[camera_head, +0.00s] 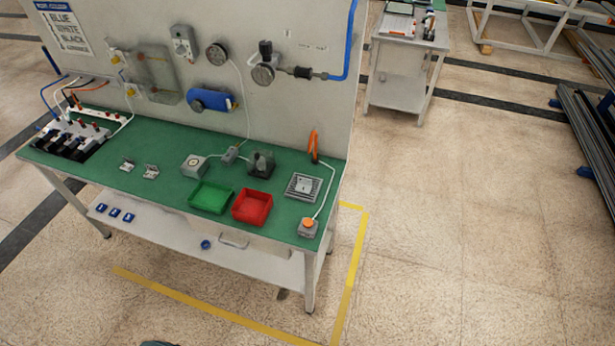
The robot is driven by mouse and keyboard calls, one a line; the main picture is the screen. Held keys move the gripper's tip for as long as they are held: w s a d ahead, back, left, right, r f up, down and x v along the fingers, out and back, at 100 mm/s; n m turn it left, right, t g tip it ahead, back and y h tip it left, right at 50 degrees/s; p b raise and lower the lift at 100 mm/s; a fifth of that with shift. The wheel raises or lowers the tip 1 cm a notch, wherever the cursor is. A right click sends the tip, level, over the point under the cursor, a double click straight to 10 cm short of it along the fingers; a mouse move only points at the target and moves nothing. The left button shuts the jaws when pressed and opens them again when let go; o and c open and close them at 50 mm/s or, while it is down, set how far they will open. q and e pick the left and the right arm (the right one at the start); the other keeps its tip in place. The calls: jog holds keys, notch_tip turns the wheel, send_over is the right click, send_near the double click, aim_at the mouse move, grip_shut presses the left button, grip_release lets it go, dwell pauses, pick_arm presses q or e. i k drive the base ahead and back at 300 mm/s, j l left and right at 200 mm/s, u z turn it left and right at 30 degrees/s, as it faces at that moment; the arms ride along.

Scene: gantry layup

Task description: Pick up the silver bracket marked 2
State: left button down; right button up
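Two small silver brackets lie on the green bench top (95,178), left of its middle. The left one (127,165) and the right one (150,172) lie close together but apart. Any numbers on them are too small to read, so I cannot tell which is marked 2. Neither of my grippers is in view.
A green bin (210,198) and a red bin (252,207) stand right of the brackets. A grey box with a round dial (194,166) stands nearer them. A panel (290,30) rises behind the bench. Yellow tape (210,312) marks the open floor in front.

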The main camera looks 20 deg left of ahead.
aim_at(305, 186)
jog(key=i+j+z, duration=0.15)
jog(key=j+z, duration=0.15)
jog(key=j, duration=0.45)
jog(key=j+z, duration=0.3)
jog(key=j, duration=0.5)
jog(key=i, duration=0.05)
